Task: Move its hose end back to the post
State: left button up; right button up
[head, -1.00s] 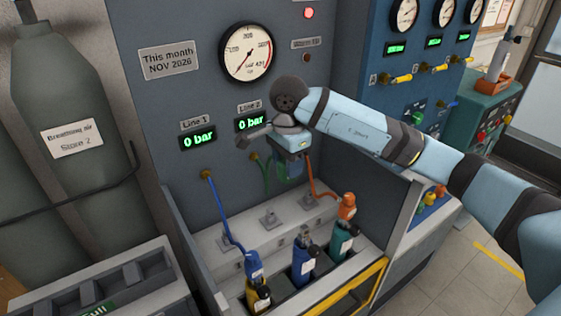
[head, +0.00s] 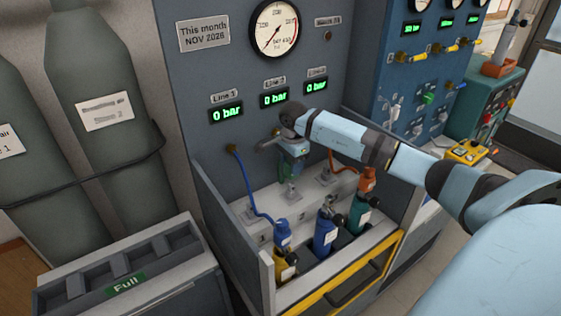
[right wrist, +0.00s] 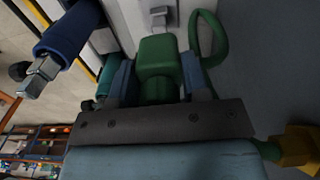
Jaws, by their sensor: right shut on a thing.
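My right gripper (right wrist: 158,78) is shut on the green hose end (right wrist: 160,58), with a finger on each side of it. In the head view, the right gripper (head: 291,172) is just above the white shelf, below the middle display. The green hose (right wrist: 215,35) loops beside the hose end. A grey post (right wrist: 158,17) stands just beyond the hose end in the right wrist view; I cannot tell whether they touch. My left gripper is not in view.
Another post (head: 250,214) stands on the shelf at left. A brass wall outlet (right wrist: 300,148) is near my gripper. Side panels and a yellow-edged front (head: 345,282) bound the bench.

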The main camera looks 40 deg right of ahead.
aim_at(292, 183)
jog(key=shift+f+b, duration=0.65)
jog(key=shift+f, duration=0.7)
jog(key=shift+r, duration=0.2)
jog(key=shift+f+b, duration=0.15)
jog(key=shift+b, duration=0.2)
jog(key=shift+f+b, duration=1.3)
jog(key=shift+f, duration=0.45)
dwell(0.6)
jog(key=o, duration=1.2)
notch_tip(292, 183, up, 14)
jog(key=shift+f+b, duration=0.1)
jog(key=shift+b, duration=0.4)
